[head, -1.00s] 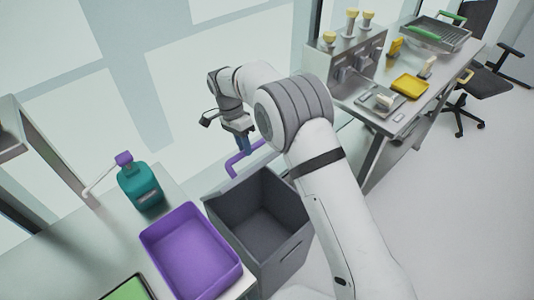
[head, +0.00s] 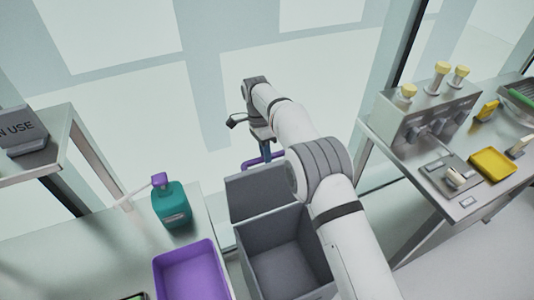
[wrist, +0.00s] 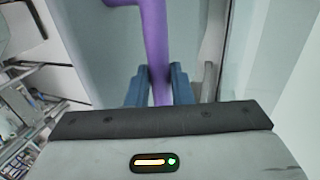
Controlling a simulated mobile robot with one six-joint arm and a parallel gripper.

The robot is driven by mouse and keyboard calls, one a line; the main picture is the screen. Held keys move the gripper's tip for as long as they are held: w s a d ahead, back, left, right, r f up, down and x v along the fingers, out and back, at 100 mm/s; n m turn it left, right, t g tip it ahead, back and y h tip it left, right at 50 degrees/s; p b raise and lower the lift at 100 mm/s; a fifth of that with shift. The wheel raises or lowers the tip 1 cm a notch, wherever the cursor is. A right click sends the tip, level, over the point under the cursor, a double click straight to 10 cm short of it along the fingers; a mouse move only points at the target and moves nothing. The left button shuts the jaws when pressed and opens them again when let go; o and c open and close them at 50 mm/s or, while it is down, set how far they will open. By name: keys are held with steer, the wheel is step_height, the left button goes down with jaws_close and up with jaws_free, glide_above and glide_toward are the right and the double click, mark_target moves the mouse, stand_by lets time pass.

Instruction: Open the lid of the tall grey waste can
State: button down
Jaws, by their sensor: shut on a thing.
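The tall grey waste can (head: 268,238) stands low in the middle of the head view, with its dark inside showing from above. Its grey lid (head: 262,190) is raised at the back edge of the opening. A purple bar handle (head: 250,162) is at the far side of the lid. My gripper (head: 266,150) is at this handle, and its blue fingers are closed around the bar. In the wrist view the purple handle (wrist: 153,35) runs down between the fingertips (wrist: 160,85). My arm covers the can's right side.
A purple bin (head: 190,270) and a teal pump bottle (head: 171,205) stand on the left bench. A metal bench (head: 450,205) at right holds a knob panel (head: 430,110) and a yellow tray (head: 492,164). Open floor lies beyond the can.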

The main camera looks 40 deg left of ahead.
steer(key=shift+w+d+f, duration=0.15)
steer(key=shift+d+f, duration=0.05)
steer(key=shift+f, duration=0.25)
steer(key=c, duration=1.6)
jaws_free()
steer(key=shift+a, duration=0.1)
steer(key=shift+o, duration=0.6)
steer(key=shift+w+a+f, duration=0.15)
steer(key=shift+w, duration=0.05)
steer(key=shift+o, duration=0.8)
steer(key=shift+s+r, duration=0.25)
steer(key=shift+r, duration=0.25)
step_height(320, 180, up, 10)
steer(key=shift+f+b, duration=0.2)
steer(key=shift+b, duration=0.4)
